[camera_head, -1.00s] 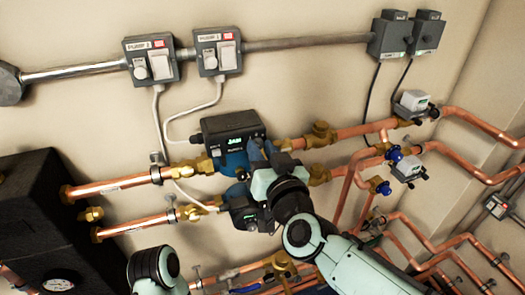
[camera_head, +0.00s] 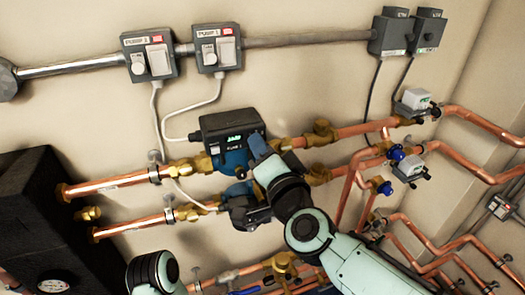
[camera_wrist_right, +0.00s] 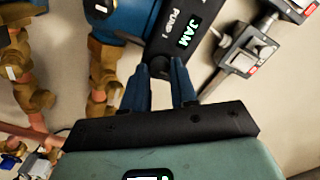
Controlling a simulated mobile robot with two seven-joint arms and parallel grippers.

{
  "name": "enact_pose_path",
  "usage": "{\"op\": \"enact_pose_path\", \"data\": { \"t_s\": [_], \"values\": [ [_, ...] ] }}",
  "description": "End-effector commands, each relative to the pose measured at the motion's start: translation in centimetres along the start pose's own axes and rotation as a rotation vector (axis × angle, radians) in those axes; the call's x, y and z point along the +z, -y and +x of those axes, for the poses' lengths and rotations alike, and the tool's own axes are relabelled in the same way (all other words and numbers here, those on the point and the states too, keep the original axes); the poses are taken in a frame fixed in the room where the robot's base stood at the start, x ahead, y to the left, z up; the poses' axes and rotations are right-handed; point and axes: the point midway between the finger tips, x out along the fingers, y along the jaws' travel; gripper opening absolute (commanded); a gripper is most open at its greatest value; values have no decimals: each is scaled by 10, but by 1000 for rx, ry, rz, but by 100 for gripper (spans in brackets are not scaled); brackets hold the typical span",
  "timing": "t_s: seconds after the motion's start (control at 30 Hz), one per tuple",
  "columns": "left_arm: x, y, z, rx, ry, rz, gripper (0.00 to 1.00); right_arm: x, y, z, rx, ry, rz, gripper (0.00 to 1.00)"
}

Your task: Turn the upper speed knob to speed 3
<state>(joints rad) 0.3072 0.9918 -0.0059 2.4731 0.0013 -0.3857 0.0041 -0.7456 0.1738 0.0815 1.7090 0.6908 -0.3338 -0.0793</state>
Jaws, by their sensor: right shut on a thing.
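The upper pump (camera_head: 228,124) has a dark control box with a JAM label, on a blue body. Its dark round speed knob (camera_wrist_right: 158,67) sits at the lower end of the box in the right wrist view. It is hidden behind my gripper in the head view. My right gripper (camera_head: 256,147) is at the right end of that box. In the right wrist view its blue fingers (camera_wrist_right: 160,72) are on either side of the knob, shut on it. The knob's speed marks cannot be read. My left gripper is out of view.
A lower pump (camera_head: 240,210) is partly covered by my right arm. Copper pipes with brass valves run left and right of both pumps. Two switch boxes, PUMP 2 (camera_head: 133,75) and PUMP 1 (camera_head: 205,70), hang on the wall above. A black block (camera_head: 30,200) stands at left.

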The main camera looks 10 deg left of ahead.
Motion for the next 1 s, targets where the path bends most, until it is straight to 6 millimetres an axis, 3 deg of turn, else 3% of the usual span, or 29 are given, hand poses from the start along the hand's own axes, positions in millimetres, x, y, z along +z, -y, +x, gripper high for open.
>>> {"op": "enact_pose_path", "data": {
  "t_s": [0.6, 1.0],
  "values": [
    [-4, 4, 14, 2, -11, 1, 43, 1, -2, 0, 1, 0, 560, 0],
    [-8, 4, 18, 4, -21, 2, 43, 1, -1, 0, 1, 0, 766, 0]
  ]
}}
